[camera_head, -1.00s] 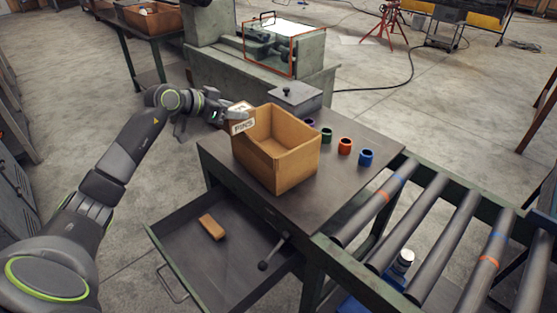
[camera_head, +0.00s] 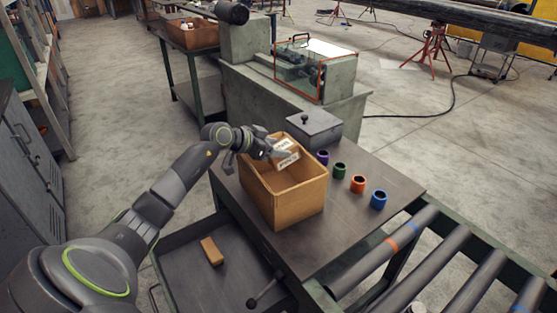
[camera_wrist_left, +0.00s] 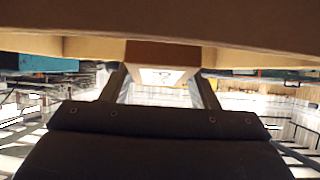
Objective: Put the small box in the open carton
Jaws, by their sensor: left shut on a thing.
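My left gripper (camera_head: 272,151) is shut on the small box (camera_head: 286,156), a brown box with white labels. It holds the box over the opening of the carton, near the back wall; how far down it is inside is hard to tell. The open carton (camera_head: 300,205) is brown, has no lid and stands on the dark table. In the left wrist view the small box (camera_wrist_left: 163,62) sits between the two fingers, and brown carton wall (camera_wrist_left: 260,55) runs across the top. My right gripper is not in view.
Purple, green, orange and blue rings (camera_head: 378,199) stand right of the carton. A grey lidded box (camera_head: 310,128) is behind it. An open drawer (camera_head: 185,280) holds a brown block (camera_head: 211,251). A roller conveyor (camera_head: 430,275) is at the right.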

